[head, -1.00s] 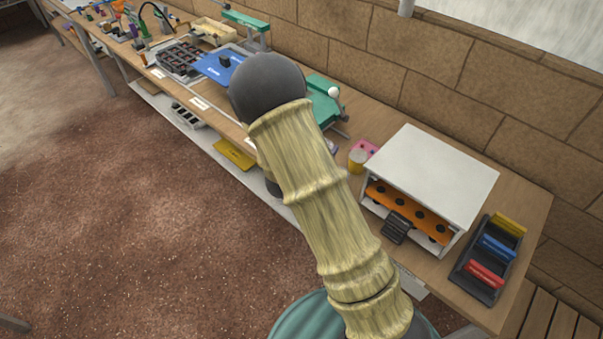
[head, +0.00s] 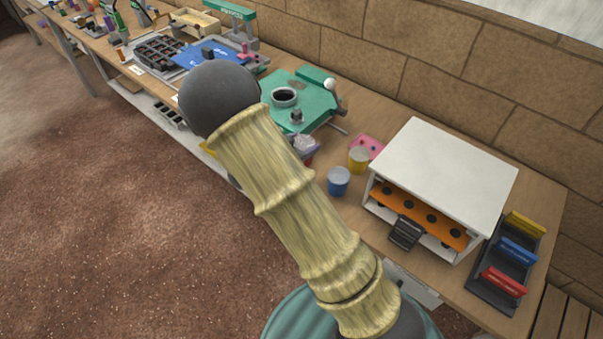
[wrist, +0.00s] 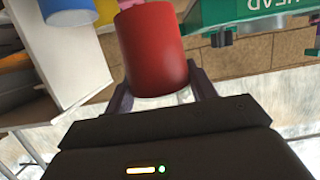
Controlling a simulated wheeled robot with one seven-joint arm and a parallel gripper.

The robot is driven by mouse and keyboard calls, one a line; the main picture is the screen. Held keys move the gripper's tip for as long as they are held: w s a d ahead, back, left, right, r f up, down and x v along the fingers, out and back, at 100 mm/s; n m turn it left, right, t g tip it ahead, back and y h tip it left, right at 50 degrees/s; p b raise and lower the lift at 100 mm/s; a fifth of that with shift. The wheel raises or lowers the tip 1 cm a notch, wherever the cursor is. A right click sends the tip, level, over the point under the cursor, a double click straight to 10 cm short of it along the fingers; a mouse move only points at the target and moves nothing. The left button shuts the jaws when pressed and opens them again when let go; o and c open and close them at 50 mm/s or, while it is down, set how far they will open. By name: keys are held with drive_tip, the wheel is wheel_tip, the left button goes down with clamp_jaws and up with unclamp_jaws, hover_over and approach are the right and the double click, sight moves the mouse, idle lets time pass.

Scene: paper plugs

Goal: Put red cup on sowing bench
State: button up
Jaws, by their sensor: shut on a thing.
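A red cup (wrist: 155,50) fills the middle of the wrist view. My gripper (wrist: 160,92) is shut on it, with a dark finger on each side. In the head view my arm hides most of the gripper; a small red patch (head: 309,161) shows beside the arm, but I cannot tell if it is the cup. A long wooden bench (head: 345,212) runs along the brick wall. I cannot tell which stretch of it is the sowing bench.
A blue cup (head: 339,181) and a yellow cup (head: 359,159) stand left of a white box (head: 445,170). A green machine (head: 300,95) stands behind the arm. Farther left are a blue mat (head: 212,59) and a dark cell tray (head: 160,55). A coloured-block rack (head: 505,265) is at right.

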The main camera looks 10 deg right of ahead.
drive_tip(key=shift+f, duration=2.3)
wheel_tip(320, 180, down, 4)
drive_tip(key=shift+f, duration=0.1)
drive_tip(key=shift+f, duration=0.35)
drive_tip(key=shift+f, duration=0.15)
